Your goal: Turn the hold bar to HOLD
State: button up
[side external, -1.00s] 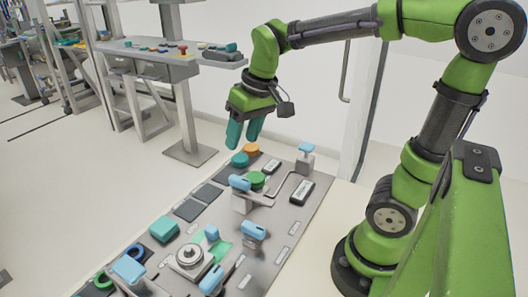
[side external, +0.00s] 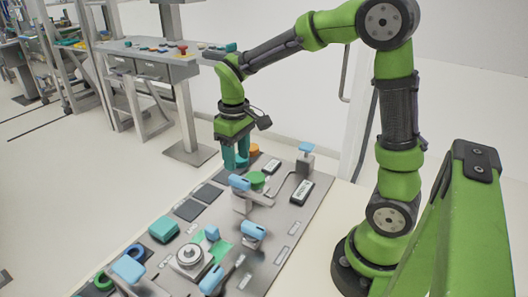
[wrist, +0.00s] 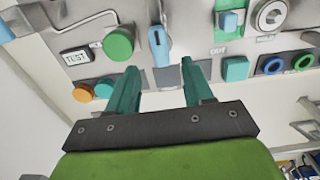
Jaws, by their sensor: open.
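A bar with a light blue grip (side external: 240,182) stands on a grey mount on the panel, beside a green button (side external: 257,180). In the wrist view a blue grip (wrist: 159,40) shows beyond and between my fingertips. My gripper (side external: 236,163) is open, with teal fingers pointing down above the far left part of the panel. It also shows in the wrist view (wrist: 160,65). Nothing is between its fingers, and it is apart from the blue grip.
The grey panel (side external: 270,250) carries several other blue handles, a round dial (side external: 189,256) and a teal block (side external: 163,229). Orange (wrist: 83,92) and green (wrist: 118,44) buttons and a TEST label (wrist: 76,56) lie close to my fingers. Dark flat pads (side external: 188,209) line the left edge.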

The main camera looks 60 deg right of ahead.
aim_at(238, 178)
notch_tip(238, 178, down, 6)
jog(key=shift+f, duration=0.25)
grip_shut()
dwell(0.3)
